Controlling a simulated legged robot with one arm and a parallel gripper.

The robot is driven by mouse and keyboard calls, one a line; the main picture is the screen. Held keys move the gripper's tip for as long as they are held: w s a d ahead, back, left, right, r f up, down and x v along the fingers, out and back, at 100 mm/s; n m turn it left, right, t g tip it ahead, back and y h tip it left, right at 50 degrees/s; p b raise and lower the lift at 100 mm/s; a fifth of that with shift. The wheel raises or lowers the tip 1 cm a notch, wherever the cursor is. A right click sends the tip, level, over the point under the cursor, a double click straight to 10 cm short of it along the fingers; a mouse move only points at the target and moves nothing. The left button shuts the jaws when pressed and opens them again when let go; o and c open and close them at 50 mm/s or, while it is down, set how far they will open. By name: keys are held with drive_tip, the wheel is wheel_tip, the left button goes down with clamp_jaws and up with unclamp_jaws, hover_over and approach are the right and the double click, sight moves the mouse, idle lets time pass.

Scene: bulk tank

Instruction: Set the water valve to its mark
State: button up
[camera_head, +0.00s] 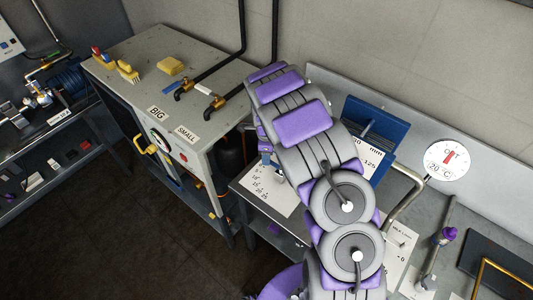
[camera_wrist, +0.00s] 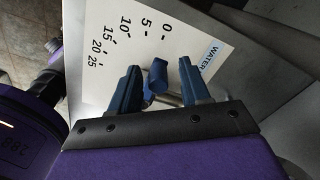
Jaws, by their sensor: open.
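A white scale plate headed WATER (camera_wrist: 107,60) fills the middle of the wrist view, with numbers from 0 to 25 in a curve. A small blue valve handle (camera_wrist: 158,75) stands in front of it. My gripper (camera_wrist: 158,64) is open, one blue finger on each side of the handle, with a visible gap to each. The handle's lower part and its shaft are partly hidden, and I cannot tell its exact reading. In the head view the same plate (camera_head: 262,184) lies on the grey bench, and my arm hides the handle.
A round 20 °C dial (camera_head: 446,160) and a blue board (camera_head: 372,125) stand along the bench's back. A bent metal pipe (camera_head: 408,197) rises close right of my arm. At left is a cabinet with BIG and SMALL labels (camera_head: 187,134). The dark floor (camera_head: 110,220) is open.

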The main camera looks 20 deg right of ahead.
wheel_tip(320, 180, up, 17)
drive_tip(key=p, duration=0.1)
drive_tip(key=shift+r, duration=0.15)
idle(0.4)
drive_tip(key=s+r+n+b, duration=0.1)
drive_tip(key=s+r+n, duration=0.35)
drive_tip(key=s, duration=0.55)
drive_tip(key=s+r+n+b, duration=0.1)
drive_tip(key=s+r+n, duration=0.3)
drive_tip(key=s, duration=0.5)
drive_tip(key=s+a+f+n+g+b, duration=0.1)
drive_tip(key=s+n, duration=0.6)
drive_tip(key=s, duration=0.4)
drive_tip(key=s+a+f+n+b, duration=0.1)
drive_tip(key=s+f+n, duration=0.1)
drive_tip(key=s+n, duration=0.4)
drive_tip(key=s, duration=0.5)
drive_tip(key=shift+a+n+g, duration=0.3)
drive_tip(key=shift+n+g, duration=0.05)
drive_tip(key=shift+g, duration=0.05)
drive_tip(key=shift+d, duration=0.1)
